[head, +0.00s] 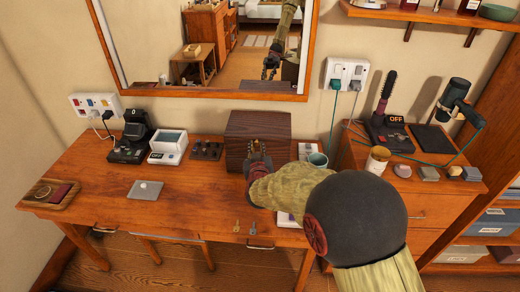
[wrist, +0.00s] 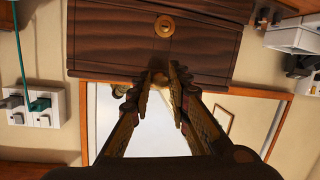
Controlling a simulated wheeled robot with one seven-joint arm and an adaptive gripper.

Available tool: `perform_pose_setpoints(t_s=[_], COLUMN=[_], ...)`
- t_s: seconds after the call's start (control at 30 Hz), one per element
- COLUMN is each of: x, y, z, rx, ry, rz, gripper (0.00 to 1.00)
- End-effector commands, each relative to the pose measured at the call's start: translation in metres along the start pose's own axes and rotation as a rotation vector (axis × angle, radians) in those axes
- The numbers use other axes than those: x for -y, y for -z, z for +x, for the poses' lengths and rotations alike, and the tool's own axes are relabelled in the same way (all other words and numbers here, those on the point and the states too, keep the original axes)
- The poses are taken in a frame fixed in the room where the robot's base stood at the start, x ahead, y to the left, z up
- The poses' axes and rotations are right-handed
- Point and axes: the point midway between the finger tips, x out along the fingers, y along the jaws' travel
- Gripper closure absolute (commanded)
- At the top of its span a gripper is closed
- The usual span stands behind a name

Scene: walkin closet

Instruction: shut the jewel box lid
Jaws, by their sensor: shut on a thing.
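The jewel box (head: 236,130) is a dark brown, wood-grained box at the back of the desk, below the mirror. Its front fills the top of the wrist view (wrist: 105,38), with a round brass lock plate (wrist: 164,26). The lid looks down in the head view; I cannot tell whether a gap is left. My gripper (head: 256,148) is at the box's front. In the wrist view its fingers (wrist: 158,80) are close together at the box's edge, around a small brass-coloured part (wrist: 160,77), probably a lid knob. The fingers and my arm hide part of the front.
Left of the box are a dark key board (head: 206,150), a white device (head: 168,145) and a grey plate (head: 145,190). Two keys lie near the desk's front edge.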

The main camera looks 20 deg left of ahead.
Motion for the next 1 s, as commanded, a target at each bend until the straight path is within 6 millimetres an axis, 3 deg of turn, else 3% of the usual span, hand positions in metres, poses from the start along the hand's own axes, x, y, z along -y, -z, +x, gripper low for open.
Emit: perform_pose_setpoints(t_s=[0.03, 0.17, 0.2, 0.47, 0.8, 1.0], x=[0.004, 0.004, 0.004, 0.003, 0.002, 0.002], y=[-0.027, -0.028, -0.028, -0.018, -0.014, -0.012], z=[-0.001, -0.001, -0.001, -0.001, -0.002, -0.023], rx=[0.042, 0.043, 0.043, 0.029, 0.023, 0.022], ry=[0.01, 0.009, 0.009, 0.006, 0.005, 0.006], rz=[-0.008, -0.009, -0.009, -0.006, -0.004, -0.004], gripper=[1.0, 1.0, 0.8, 0.65, 0.64, 0.64])
